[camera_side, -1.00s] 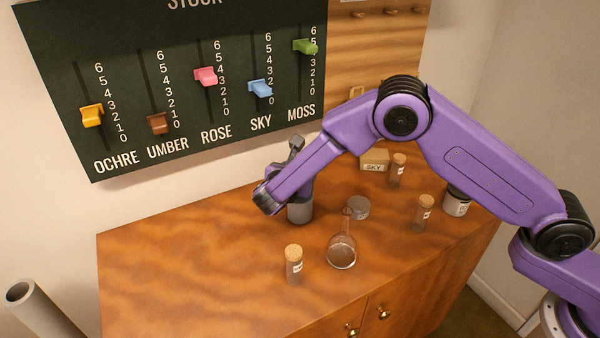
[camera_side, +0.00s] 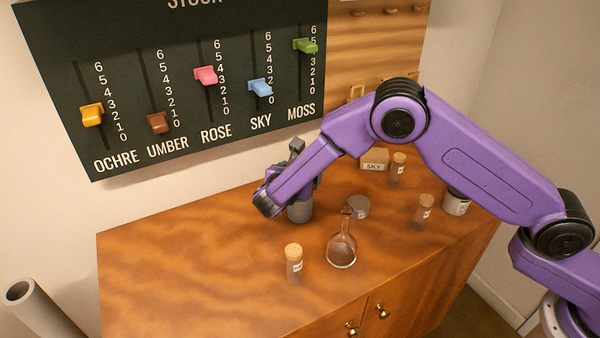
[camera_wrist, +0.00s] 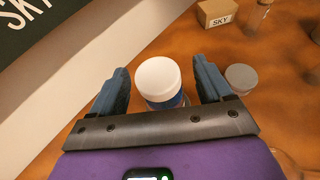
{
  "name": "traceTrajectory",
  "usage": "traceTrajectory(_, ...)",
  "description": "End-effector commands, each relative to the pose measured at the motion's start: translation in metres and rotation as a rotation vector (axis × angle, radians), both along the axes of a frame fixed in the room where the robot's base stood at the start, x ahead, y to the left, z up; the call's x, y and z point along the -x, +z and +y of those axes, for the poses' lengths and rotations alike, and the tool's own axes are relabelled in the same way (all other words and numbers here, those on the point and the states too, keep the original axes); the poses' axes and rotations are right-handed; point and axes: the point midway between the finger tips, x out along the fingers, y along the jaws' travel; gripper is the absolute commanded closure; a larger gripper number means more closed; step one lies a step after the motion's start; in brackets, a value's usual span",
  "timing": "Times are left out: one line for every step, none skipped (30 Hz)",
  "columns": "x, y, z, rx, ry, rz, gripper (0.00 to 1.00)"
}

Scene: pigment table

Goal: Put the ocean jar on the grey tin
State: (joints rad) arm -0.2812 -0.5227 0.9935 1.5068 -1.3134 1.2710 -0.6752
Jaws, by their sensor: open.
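A jar (camera_wrist: 157,76) with a round white lid and a blue body stands between my gripper's fingers in the wrist view. No label shows on it, so I cannot read whether it is the ocean jar. My gripper (camera_wrist: 161,72) is open, with one dark blue finger on each side of the jar and gaps between them. In the side view the hand is low over the table, and my arm hides most of what is there. The grey tin (camera_side: 358,207), low and round, lies just right of the gripper; it also shows in the wrist view (camera_wrist: 241,78).
A round flask (camera_side: 341,250) and a corked vial (camera_side: 294,264) stand in front. More corked vials (camera_side: 423,212) (camera_side: 398,169), a white-labelled pot (camera_side: 456,201) and a SKY block (camera_side: 374,160) are at the right and back. The slider board (camera_side: 190,90) is behind. The table's left is clear.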

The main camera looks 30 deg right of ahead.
Motion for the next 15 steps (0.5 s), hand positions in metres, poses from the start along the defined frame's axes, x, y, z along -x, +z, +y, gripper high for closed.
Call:
traceTrajectory(0.004, 0.002, 0.006, -0.001, 0.004, 0.0, 0.21)
traceTrajectory(0.007, 0.003, 0.008, -0.001, 0.005, 0.0, 0.21)
traceTrajectory(0.011, 0.006, 0.013, -0.002, 0.006, 0.0, 0.21)
traceTrajectory(0.014, 0.008, 0.016, -0.001, 0.006, -0.001, 0.21)
traceTrajectory(0.018, 0.01, 0.019, -0.001, 0.005, -0.001, 0.21)
traceTrajectory(0.023, 0.013, 0.025, -0.002, 0.006, 0.0, 0.21)
traceTrajectory(0.027, 0.016, 0.029, -0.002, 0.007, -0.001, 0.21)
traceTrajectory(0.031, 0.018, 0.033, -0.001, 0.006, -0.001, 0.21)
traceTrajectory(0.037, 0.021, 0.038, -0.001, 0.006, -0.001, 0.21)
traceTrajectory(0.041, 0.023, 0.043, -0.001, 0.006, 0.0, 0.21)
traceTrajectory(0.045, 0.026, 0.046, -0.001, 0.007, 0.0, 0.21)
traceTrajectory(0.05, 0.029, 0.051, -0.001, 0.005, -0.001, 0.21)
traceTrajectory(0.053, 0.031, 0.055, 0.0, 0.006, 0.0, 0.21)
traceTrajectory(0.057, 0.033, 0.058, 0.0, 0.006, 0.0, 0.21)
traceTrajectory(0.061, 0.035, 0.062, -0.001, 0.005, 0.001, 0.21)
